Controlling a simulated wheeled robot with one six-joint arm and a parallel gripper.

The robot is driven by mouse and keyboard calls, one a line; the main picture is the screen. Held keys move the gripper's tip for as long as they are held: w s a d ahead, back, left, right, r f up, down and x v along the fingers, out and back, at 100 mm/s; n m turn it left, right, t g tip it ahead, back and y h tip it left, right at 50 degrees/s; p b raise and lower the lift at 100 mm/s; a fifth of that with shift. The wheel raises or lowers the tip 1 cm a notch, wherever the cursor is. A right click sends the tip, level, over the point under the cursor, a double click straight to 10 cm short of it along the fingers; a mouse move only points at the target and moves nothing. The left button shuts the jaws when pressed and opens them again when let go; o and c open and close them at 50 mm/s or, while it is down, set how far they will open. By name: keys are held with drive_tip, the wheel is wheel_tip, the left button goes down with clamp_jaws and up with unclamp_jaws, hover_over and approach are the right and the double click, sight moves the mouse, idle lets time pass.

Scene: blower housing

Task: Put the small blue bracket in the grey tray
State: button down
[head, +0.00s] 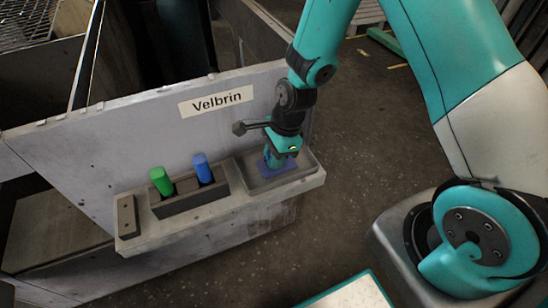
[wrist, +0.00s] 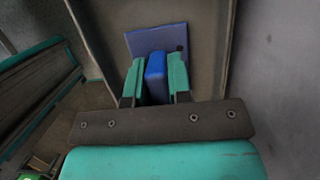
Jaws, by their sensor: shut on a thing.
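The small blue bracket (head: 281,169) is an L-shaped piece with a flat plate and an upright flange. My gripper (head: 273,157) points down over the grey tray (head: 310,164) and is shut on the bracket. In the wrist view, my gripper (wrist: 156,76) has the bracket's blue flange (wrist: 156,68) between its two teal fingers, and the plate spreads out beyond the fingertips. The bracket lies within the tray's outline; I cannot tell whether it touches the tray floor. In the head view, my gripper hides part of the bracket.
The tray is at the right end of a ledge (head: 222,208) on a grey panel marked Velbrin (head: 216,101). To its left, a dark holder (head: 190,203) carries a green cylinder (head: 161,181) and a blue cylinder (head: 203,169). A dark block (head: 127,216) lies at the left end.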

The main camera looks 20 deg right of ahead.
drive_tip(key=shift+f, duration=0.2)
drive_tip(key=c, duration=1.1)
unclamp_jaws()
drive_tip(key=shift+o, duration=0.2)
drive_tip(key=shift+r, duration=0.15)
drive_tip(key=p+v, duration=0.3)
drive_tip(key=v, duration=0.9)
drive_tip(key=shift+a+r, duration=0.1)
drive_tip(key=shift+r, duration=0.05)
drive_tip(key=s+a+r+n, duration=0.3)
drive_tip(key=s+r+n, duration=0.6)
drive_tip(key=n, duration=0.3)
drive_tip(key=s+a+r+n+y, duration=0.1)
drive_tip(key=s+a+r+n, duration=0.3)
drive_tip(key=s+r+n, duration=0.4)
drive_tip(key=s+n, duration=0.1)
drive_tip(key=n, duration=0.4)
drive_tip(key=shift+s+r, duration=0.25)
drive_tip(key=shift+r, duration=0.15)
